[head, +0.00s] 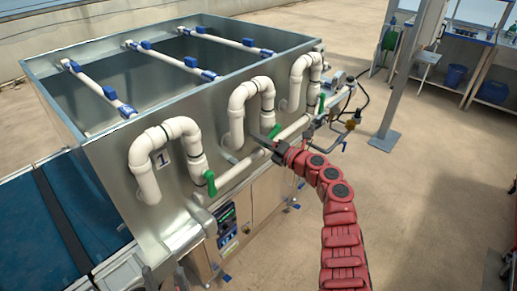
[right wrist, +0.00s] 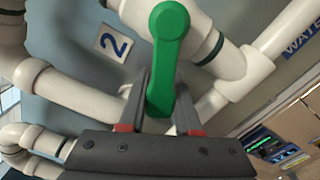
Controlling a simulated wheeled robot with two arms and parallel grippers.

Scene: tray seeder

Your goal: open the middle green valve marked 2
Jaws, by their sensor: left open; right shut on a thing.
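My right gripper (right wrist: 158,125) is shut on the handle's lower end, with red-edged fingers on both sides. In the head view, the handle (head: 274,131) shows as a small green piece beside my right gripper (head: 266,143). The handle stands across the white pipe, as far as I can see. My left gripper (head: 172,276) is dark, at the bottom edge of the head view, open and away from the valve; it is partly cut off.
A green valve handle (head: 210,182) hangs under the pipe marked 1, and another (head: 321,103) is at the far end. White looped pipes (head: 240,110) stick out from the metal tank (head: 105,160). A grey post (head: 400,80) stands at right. Open floor (head: 440,190) lies right of my arm.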

